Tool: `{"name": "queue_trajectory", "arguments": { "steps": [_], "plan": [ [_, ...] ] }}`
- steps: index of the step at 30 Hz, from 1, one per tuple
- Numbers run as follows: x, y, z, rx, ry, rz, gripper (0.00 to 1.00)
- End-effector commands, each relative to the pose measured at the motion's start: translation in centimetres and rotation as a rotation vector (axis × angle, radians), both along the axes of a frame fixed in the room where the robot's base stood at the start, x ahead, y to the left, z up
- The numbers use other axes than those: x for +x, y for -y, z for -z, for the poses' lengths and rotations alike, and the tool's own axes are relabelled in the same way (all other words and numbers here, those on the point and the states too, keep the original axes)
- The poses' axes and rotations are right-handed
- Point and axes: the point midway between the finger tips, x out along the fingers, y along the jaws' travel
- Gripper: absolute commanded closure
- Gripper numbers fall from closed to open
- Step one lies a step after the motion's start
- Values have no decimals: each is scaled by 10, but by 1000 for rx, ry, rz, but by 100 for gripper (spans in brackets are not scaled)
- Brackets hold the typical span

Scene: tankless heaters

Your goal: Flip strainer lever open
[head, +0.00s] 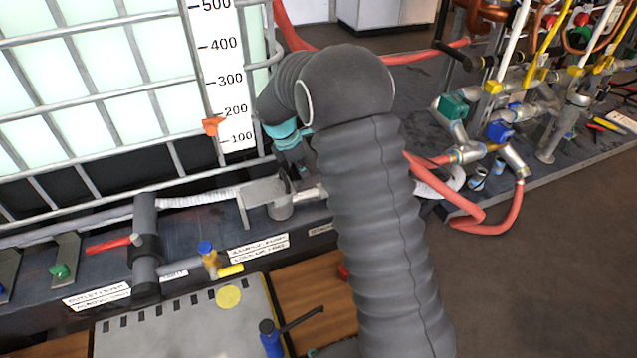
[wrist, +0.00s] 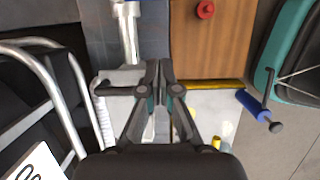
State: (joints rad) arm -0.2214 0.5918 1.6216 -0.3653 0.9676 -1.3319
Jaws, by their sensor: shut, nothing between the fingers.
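My gripper (wrist: 159,68) is shut and empty in the wrist view, its two fingers together and pointing away from the camera. A dark handle (wrist: 113,90), which looks like the strainer lever, sticks out to the left beside the fingers. The fingers overlap its right end, and I cannot tell whether they touch it. In the head view my gripper (head: 291,166) points down just above a grey cylindrical fitting (head: 281,208) with a flat grey plate beside it. The fingertips and the lever's pivot are largely hidden there behind my arm.
A caged tank (head: 100,80) with a number scale stands close on the left. A red lever (head: 108,244), a yellow-and-blue valve (head: 210,258) and a grey panel (head: 185,325) lie in front. Red hoses (head: 455,195) and heater piping fill the right. Open floor is at lower right.

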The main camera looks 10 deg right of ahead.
Motion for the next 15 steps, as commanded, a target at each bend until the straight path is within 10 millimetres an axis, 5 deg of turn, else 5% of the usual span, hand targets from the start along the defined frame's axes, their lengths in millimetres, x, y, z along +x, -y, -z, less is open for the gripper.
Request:
{"name": "queue_trajectory", "arguments": {
  "steps": [15],
  "plan": [
    [4,26,85,-1,-3,2,100]
  ]
}}
